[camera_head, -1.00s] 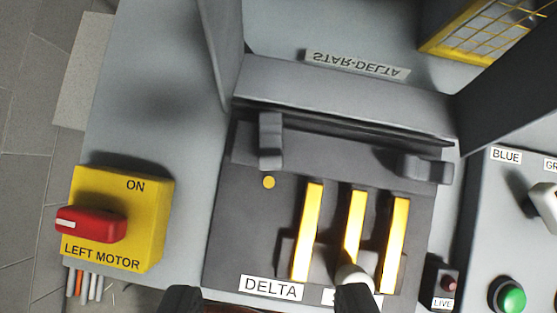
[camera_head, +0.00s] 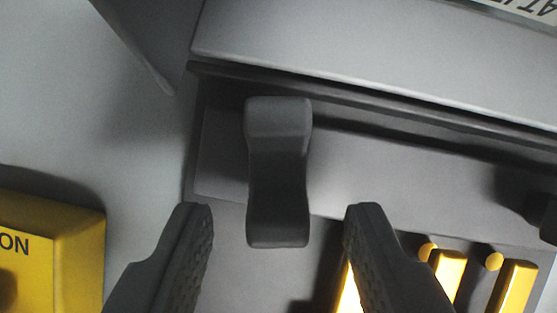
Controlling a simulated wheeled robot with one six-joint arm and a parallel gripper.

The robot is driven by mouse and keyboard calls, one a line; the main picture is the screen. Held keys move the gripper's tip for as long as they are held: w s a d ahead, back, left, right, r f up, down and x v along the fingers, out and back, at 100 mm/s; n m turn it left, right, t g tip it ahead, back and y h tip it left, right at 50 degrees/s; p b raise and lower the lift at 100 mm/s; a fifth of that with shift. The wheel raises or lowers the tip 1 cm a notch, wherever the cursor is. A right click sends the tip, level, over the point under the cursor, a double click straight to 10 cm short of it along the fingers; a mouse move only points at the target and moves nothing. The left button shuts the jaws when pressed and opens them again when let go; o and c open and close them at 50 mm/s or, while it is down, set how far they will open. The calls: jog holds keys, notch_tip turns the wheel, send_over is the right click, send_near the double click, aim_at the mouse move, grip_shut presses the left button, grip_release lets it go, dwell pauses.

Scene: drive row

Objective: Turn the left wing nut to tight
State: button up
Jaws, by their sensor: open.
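The left wing nut (camera_head: 278,175) is a dark grey, waisted bar on the dark panel. It stands almost upright in the picture, its long side running from top to bottom. My gripper (camera_head: 278,222) is open, one finger to the left of the wing nut's lower end and one to the right, with a gap on both sides. Neither finger appears to touch it. The right wing nut (camera_head: 546,220) shows only in part at the right edge.
Yellow bars (camera_head: 447,270) stand at the lower right, close to my right finger. The yellow switch box (camera_head: 60,255) is at the lower left. A grey ledge (camera_head: 370,65) runs across above the wing nut, and a grey flap (camera_head: 150,35) hangs at the upper left.

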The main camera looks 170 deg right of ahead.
jog(key=shift+x, duration=0.85)
grip_shut()
jog(key=shift+a, duration=0.1)
jog(key=m, duration=0.1)
jog(key=m+h, duration=0.1)
jog(key=m, duration=0.1)
jog(key=shift+a+m+h, duration=0.45)
jog(key=shift+m+h, duration=0.25)
jog(key=shift+m, duration=0.7)
jog(key=shift+a+m+h, duration=0.15)
jog(key=shift+m+h, duration=0.25)
jog(key=shift+m, duration=0.7)
